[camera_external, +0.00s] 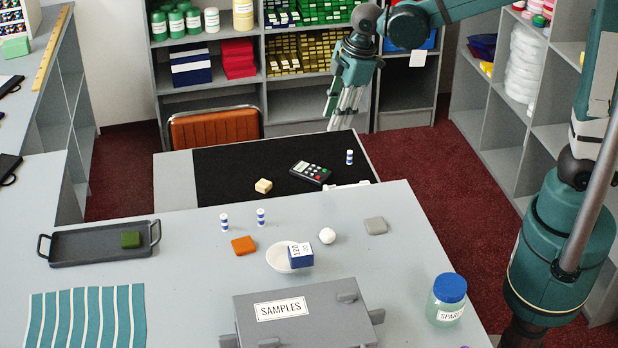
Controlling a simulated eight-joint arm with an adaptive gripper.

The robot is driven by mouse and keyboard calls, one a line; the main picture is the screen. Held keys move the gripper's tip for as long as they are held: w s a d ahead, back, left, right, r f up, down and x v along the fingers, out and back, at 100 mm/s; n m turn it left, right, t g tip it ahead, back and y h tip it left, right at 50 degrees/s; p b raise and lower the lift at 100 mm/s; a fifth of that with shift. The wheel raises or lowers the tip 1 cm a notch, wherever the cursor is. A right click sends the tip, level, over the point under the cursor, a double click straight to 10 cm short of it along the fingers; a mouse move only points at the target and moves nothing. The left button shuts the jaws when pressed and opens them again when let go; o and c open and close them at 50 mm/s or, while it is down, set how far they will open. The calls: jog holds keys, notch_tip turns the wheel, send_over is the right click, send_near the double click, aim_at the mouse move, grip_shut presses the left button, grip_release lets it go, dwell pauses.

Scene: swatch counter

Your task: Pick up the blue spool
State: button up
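Three small blue-and-white striped spools stand upright. One spool (349,157) is on the black mat (230,174), right of a calculator. The other two, a left spool (224,221) and a right spool (260,217), stand close together on the grey counter in front of the mat. My gripper (341,124) hangs in the air with its fingers pointing down, above the mat's back edge in the picture and apart from every spool. I cannot tell its height or how far apart its fingertips are. No object shows in it.
On the mat are a calculator (311,172) and a beige block (263,186). On the counter are an orange block (244,245), a white bowl (281,257) with a blue box, a white ball (327,235), a SAMPLES box (300,318), a jar (447,300) and a tray (85,247).

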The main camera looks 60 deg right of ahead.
jog(key=w+a+f+n+g+p, duration=0.1)
jog(key=w+a+f+n, duration=0.15)
jog(key=a, duration=0.35)
jog(key=w+a+f+n+g+p, duration=0.1)
jog(key=w+a+f+n, duration=0.1)
jog(key=w+a+f, duration=0.3)
jog(key=n+p, duration=0.2)
jog(key=n, duration=0.1)
send_over(260, 211)
jog(key=shift+g+h, duration=0.3)
jog(key=shift+h, duration=0.1)
jog(key=f, duration=0.5)
jog(key=shift+d+f, duration=0.25)
jog(key=shift+a+f+n, duration=0.25)
jog(key=shift+a+f, duration=0.15)
jog(key=shift+f, duration=1.3)
jog(key=shift+d+f+p, duration=0.1)
jog(key=shift+f+p, duration=0.4)
jog(key=shift+f, duration=2.1)
